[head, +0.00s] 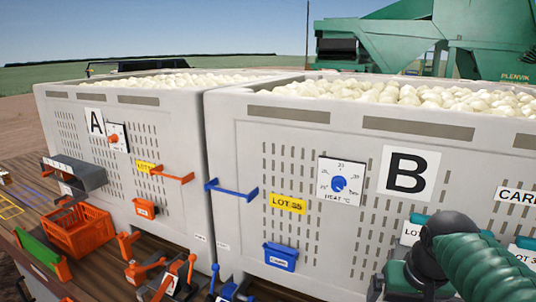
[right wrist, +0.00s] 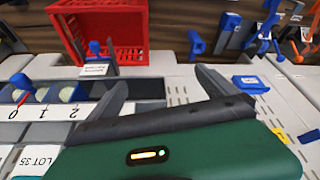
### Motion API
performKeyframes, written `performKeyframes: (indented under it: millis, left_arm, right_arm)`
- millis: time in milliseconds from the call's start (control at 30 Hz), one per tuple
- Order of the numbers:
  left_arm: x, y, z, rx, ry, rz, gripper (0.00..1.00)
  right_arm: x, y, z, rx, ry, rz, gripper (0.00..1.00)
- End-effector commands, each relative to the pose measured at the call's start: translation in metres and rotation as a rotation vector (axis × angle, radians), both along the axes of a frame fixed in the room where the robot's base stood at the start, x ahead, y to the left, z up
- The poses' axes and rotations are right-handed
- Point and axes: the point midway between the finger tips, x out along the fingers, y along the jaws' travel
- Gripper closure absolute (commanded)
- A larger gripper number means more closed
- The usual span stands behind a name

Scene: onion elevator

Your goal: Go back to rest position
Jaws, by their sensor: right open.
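My right arm comes in at the lower right of the head view, its green sleeve and dark joint in front of bin B. In the right wrist view my right gripper (right wrist: 161,78) has its two grey fingers spread apart, with nothing held between them. A red crate (right wrist: 140,28) lies beyond the fingers, and a small blue-knobbed part with a white label (right wrist: 98,70) is close to the left finger. My left gripper is not in view.
Grey bin A (head: 60,135) and grey bin B (head: 245,125) stand side by side, full of onions. An orange crate (head: 80,235), a grey holder (head: 75,175) and orange clamps (head: 145,268) are at lower left. A blue handle (head: 232,189) juts from bin B.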

Motion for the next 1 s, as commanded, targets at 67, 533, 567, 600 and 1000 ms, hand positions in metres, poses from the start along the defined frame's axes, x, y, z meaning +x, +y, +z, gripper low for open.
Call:
performKeyframes:
  millis: [67,533,567,600,1000]
  left_arm:
    - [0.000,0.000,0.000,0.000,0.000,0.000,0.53]
    - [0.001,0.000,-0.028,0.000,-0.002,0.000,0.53]
    - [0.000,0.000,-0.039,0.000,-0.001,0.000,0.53]
    - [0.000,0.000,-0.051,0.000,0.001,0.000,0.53]
    - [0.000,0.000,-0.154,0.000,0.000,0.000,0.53]
  right_arm:
    - [-0.007,0.021,-0.056,0.010,0.041,0.052,0.03]
    - [-0.122,0.095,-0.275,0.032,0.146,0.247,0.03]
    - [-0.121,0.094,-0.284,0.032,0.145,0.246,0.03]
    - [-0.121,0.094,-0.296,0.032,0.145,0.246,0.03]
    - [-0.120,0.094,-0.398,0.032,0.146,0.244,0.03]
